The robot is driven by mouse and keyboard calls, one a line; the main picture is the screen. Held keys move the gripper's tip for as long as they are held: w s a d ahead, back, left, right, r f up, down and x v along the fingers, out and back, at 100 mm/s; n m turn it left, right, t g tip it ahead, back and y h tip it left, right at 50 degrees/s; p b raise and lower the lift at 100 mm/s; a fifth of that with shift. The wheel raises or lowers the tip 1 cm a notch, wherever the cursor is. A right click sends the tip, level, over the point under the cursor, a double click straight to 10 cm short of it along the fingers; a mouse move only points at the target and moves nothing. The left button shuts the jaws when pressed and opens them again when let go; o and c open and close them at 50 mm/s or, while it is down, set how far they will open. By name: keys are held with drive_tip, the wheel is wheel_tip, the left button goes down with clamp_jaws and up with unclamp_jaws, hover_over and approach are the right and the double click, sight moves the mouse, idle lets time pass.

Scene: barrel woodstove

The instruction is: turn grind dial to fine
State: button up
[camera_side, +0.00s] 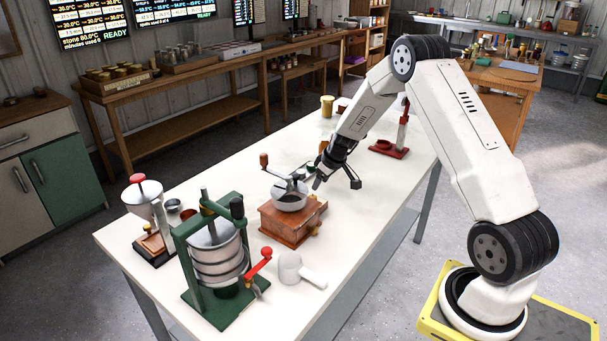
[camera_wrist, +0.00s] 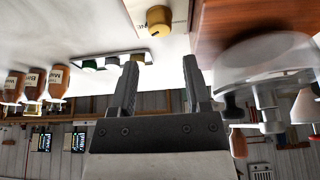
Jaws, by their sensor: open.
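The grinder has a reddish wooden box (camera_side: 292,222), a metal bowl (camera_side: 290,200) on top and a crank with a wooden knob (camera_side: 264,160). In the wrist view, which looks upside down, the box (camera_wrist: 240,22) and blurred bowl (camera_wrist: 262,70) are at upper right. A brass round knob (camera_wrist: 158,20), seemingly the grind dial, sits on a pale surface with small dark marks beside the box. The marks are too small to read. My gripper (camera_side: 317,184) is beside the bowl at its right. In the wrist view my gripper (camera_wrist: 161,62) is open and empty, its tips apart from the knob.
A green press (camera_side: 215,255) with a red-handled lever and a white scoop-like cup (camera_side: 292,268) stand near the grinder. A red-topped device (camera_side: 148,205) stands at left. A red stand (camera_side: 390,150) is behind my gripper. The white table (camera_side: 225,170) is clear at the back left.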

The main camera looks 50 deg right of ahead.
wheel_tip(320, 180, up, 22)
drive_tip(key=s+a, duration=0.2)
drive_tip(key=a, duration=0.5)
drive_tip(key=shift+s+r+n+g, duration=0.15)
drive_tip(key=shift+s+n+g, duration=0.05)
drive_tip(key=shift+n+g, duration=0.1)
idle(0.5)
drive_tip(key=shift+a, duration=0.15)
drive_tip(key=s+a+f, duration=0.6)
drive_tip(key=s+a, duration=0.3)
drive_tip(key=s+a+f+g, duration=0.1)
drive_tip(key=s+a+f, duration=0.5)
drive_tip(key=s+a, duration=0.2)
drive_tip(key=shift+s+a, duration=0.4)
drive_tip(key=shift+a, duration=0.5)
